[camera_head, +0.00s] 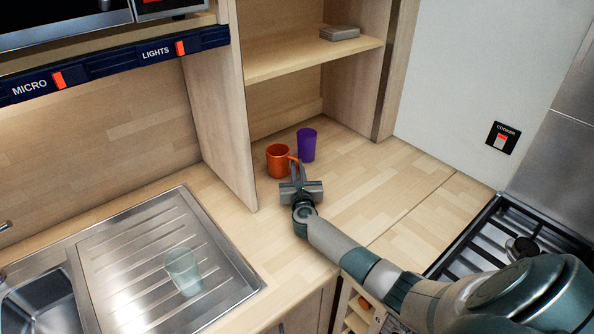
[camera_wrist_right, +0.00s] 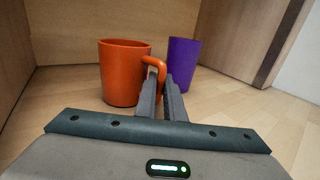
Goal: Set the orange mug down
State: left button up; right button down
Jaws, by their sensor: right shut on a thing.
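The orange mug (camera_head: 278,161) is upright at the back of the wooden worktop, inside the open shelf unit. It also shows in the right wrist view (camera_wrist_right: 124,74), with its handle turned towards the right. My right gripper (camera_head: 294,172) reaches it from the front, and its two fingers (camera_wrist_right: 164,98) are close together on the mug's handle. The mug's base appears to be at the worktop surface; I cannot tell whether it fully bears on it. My left gripper is not in view.
A purple cup (camera_head: 307,145) stands just right of and behind the mug. The unit's side panel (camera_head: 220,120) is close on the left, with a shelf (camera_head: 310,58) above. A clear glass (camera_head: 184,270) stands on the steel drainer (camera_head: 130,250). The worktop (camera_head: 370,190) is clear to the right.

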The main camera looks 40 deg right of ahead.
jog(key=shift+f, duration=0.1)
jog(key=c, duration=1.9)
grip_release()
jog(key=shift+o, duration=0.2)
jog(key=shift+s+a+p, duration=0.3)
jog(key=shift+s, duration=0.1)
jog(key=p+v, duration=0.1)
jog(key=v, duration=0.4)
jog(key=p+v, duration=0.2)
jog(key=v, duration=0.3)
jog(key=shift+r, duration=0.25)
jog(key=shift+s+a+p, duration=0.2)
jog(key=shift+s+p, duration=0.1)
jog(key=shift+s, duration=0.25)
